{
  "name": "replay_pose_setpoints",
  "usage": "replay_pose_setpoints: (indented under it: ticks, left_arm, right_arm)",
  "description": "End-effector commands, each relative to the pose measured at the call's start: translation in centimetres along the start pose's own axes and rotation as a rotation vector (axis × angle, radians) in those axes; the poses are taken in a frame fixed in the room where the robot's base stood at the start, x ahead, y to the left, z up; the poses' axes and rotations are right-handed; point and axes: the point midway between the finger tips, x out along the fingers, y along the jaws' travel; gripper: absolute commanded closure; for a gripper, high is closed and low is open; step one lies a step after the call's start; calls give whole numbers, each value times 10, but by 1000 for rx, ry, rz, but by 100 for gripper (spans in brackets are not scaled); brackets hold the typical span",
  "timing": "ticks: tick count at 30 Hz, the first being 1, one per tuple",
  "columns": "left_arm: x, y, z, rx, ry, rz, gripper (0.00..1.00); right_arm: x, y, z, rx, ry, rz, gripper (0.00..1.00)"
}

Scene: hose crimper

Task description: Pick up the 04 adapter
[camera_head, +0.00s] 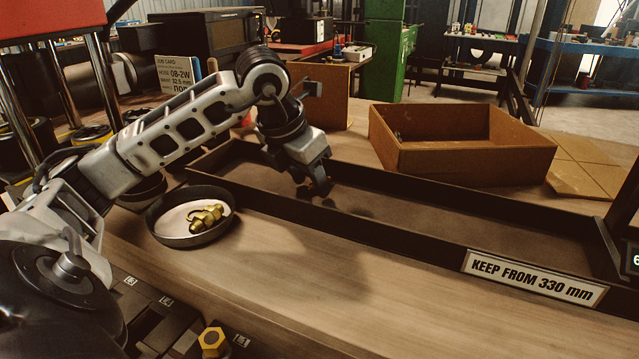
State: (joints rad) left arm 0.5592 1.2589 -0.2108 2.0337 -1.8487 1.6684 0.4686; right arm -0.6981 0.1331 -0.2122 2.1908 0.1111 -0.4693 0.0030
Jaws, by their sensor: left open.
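Brass fittings (206,218) lie in a round dark dish (188,238) left of centre; I cannot read a size on them. One yellow-brass hex piece (212,342) stands at the bottom edge, in a dark rack (150,312) with small label tags that are too small to read surely. I cannot tell which piece is the 04 adapter. My left gripper (316,188) points down over the left part of the long black-rimmed tray (400,240), right of the dish and apart from the fittings. It is open, with nothing seen between its fingers. My right gripper is not in view.
An open cardboard box (460,158) stands behind the tray. A "KEEP FROM 330 mm" sign (532,278) is on the tray's front wall. A job card (178,74) stands at the back left.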

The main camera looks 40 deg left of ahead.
Motion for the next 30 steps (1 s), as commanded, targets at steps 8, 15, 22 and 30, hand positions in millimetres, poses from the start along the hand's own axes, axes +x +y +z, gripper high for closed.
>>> replay_pose_setpoints:
  ticks: [8, 15, 22, 30]
  left_arm:
    - [3, 0, 0, 0, -1, 0, 61]
    - [2, 0, 0, -1, -1, 0, 100]
    - [2, 0, 0, -1, -1, 0, 100]
    - [-12, 0, 7, -1, -5, -1, 100]
  right_arm:
    - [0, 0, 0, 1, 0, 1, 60]
    - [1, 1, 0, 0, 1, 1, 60]
    - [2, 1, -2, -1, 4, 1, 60]
    - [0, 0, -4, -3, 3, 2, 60]
